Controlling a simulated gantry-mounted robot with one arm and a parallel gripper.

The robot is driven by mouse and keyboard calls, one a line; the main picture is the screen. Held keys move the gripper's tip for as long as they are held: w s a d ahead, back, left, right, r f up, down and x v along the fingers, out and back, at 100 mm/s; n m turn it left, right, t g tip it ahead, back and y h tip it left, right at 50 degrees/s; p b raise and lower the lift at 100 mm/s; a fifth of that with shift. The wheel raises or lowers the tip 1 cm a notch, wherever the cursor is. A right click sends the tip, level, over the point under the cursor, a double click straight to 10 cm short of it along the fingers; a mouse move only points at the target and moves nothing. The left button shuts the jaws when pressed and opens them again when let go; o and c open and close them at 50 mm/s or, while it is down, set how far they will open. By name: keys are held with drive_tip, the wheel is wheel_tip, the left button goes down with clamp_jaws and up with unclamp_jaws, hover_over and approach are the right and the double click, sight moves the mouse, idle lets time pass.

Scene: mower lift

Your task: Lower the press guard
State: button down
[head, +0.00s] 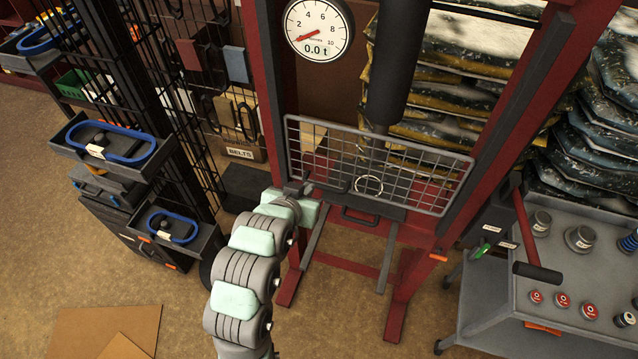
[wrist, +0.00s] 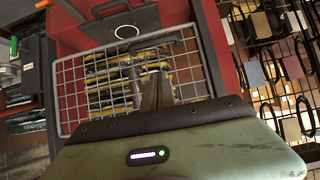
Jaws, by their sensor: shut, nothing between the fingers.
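The press guard (head: 422,170) is a grey wire-mesh panel across the front of the red press frame, below the dark ram cylinder (head: 397,65). Its lower edge appears close to the level of the dark press bed (head: 385,207). The mesh also fills the middle of the wrist view (wrist: 85,92). My gripper (head: 305,187) is at the guard's lower left in the head view. In the wrist view its fingers (wrist: 157,80) are shut and empty, close to a dark bar (wrist: 155,47) in front of the mesh. I cannot tell whether they touch it.
A gauge (head: 318,28) reads 0.0 t. A wire rack with trays (head: 112,150) stands at the left. The floor (head: 185,270) in front is mostly clear, with cardboard (head: 90,330) lying there.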

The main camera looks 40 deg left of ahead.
drive_tip(key=s+f+x, duration=0.1)
drive_tip(key=f+x, duration=0.1)
drive_tip(key=x, duration=1)
drive_tip(key=shift+d+f+p, duration=0.15)
drive_tip(key=shift+d+p, duration=0.1)
drive_tip(key=shift+p, duration=0.05)
drive_tip(key=shift+s, duration=0.1)
drive_tip(key=shift+f, duration=0.1)
